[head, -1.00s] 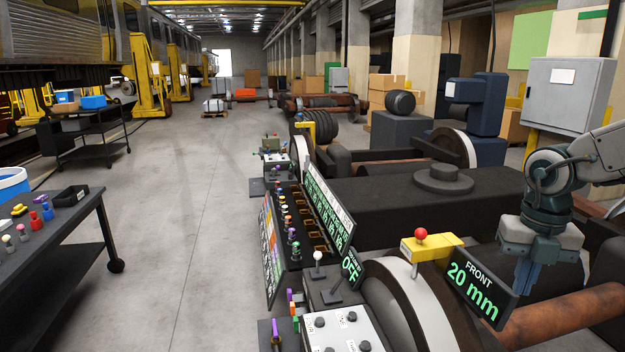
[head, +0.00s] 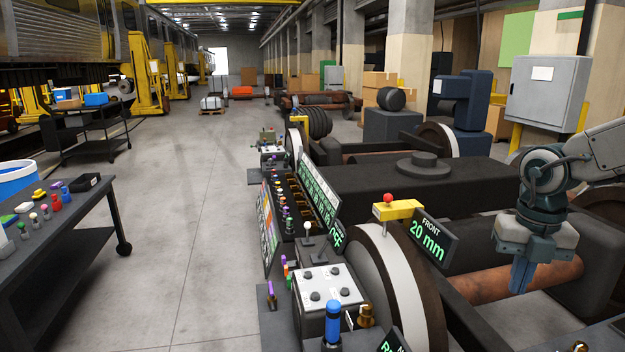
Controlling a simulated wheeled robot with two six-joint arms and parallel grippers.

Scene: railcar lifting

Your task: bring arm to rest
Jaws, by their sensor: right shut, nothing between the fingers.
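My right gripper (head: 520,276) hangs at the right of the head view, fingers pointing down and shut with nothing between them. It appears in front of the rusty axle (head: 490,287) of the wheelset; whether it touches cannot be told. To its left is the display reading "FRONT 20 mm" (head: 428,239), with a yellow block topped by a red ball (head: 398,210) beside it. My left gripper is not in view.
A control console (head: 328,287) with levers and knobs stands beside the large wheel (head: 400,290). A grey cabinet (head: 547,95) is at the right. A black table (head: 75,240) with small coloured items is at the left. The aisle floor (head: 190,215) between is clear.

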